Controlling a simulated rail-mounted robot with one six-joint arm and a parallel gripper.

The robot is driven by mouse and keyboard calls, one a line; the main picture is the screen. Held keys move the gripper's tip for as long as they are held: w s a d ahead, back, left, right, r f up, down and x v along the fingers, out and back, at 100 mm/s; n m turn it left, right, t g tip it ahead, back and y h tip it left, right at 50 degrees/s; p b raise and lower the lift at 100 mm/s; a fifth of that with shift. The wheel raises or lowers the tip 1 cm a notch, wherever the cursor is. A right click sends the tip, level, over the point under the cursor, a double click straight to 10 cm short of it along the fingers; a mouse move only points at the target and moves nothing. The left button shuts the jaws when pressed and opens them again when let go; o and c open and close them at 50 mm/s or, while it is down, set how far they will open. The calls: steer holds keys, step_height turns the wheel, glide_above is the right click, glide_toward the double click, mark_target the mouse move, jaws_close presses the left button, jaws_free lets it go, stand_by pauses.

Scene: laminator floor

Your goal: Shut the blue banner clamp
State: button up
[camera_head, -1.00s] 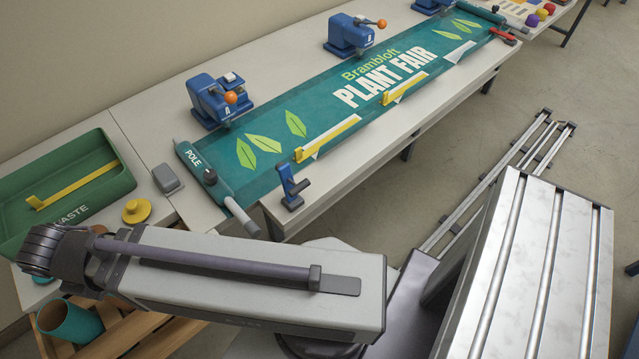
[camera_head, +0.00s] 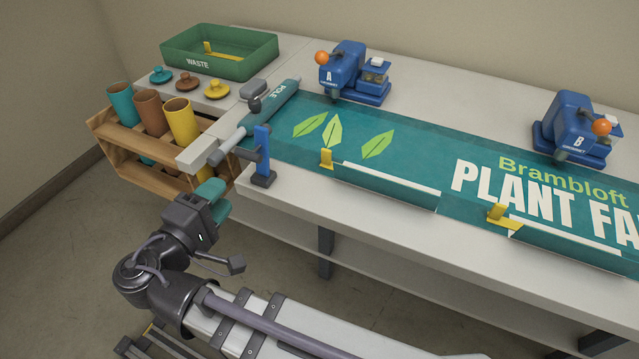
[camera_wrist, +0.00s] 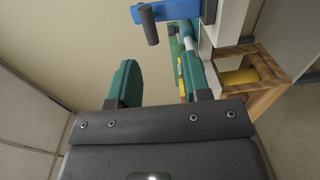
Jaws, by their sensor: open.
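The blue banner clamp (camera_head: 262,155) stands at the near left corner of the table, by the banner's pole end. Its blue arm stands upright from a dark base, and a dark handle juts out to the left. In the wrist view the clamp's blue part (camera_wrist: 180,9) and dark handle (camera_wrist: 148,25) show at the top, beyond the fingertips. My gripper (camera_head: 213,198) has teal fingers and is in front of and below the clamp, off the table edge. In the wrist view my gripper (camera_wrist: 163,80) is open, with nothing between the fingers.
The green banner (camera_head: 300,145) lies along the table, with two yellow-handled strips (camera_head: 326,159) on its near edge. A wooden rack (camera_head: 150,175) with coloured tubes stands left of my gripper. Blue units A (camera_head: 345,72) and B (camera_head: 572,128) stand behind the banner. Floor in front is clear.

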mark_target(246, 159)
steer(key=shift+h, duration=0.3)
steer(key=x, duration=0.3)
steer(key=r+x, duration=0.1)
steer(key=x, duration=0.7)
steer(key=shift+w+a+r, duration=0.1)
steer(key=shift+a+r, duration=0.05)
steer(key=shift+a, duration=0.05)
jaws_close()
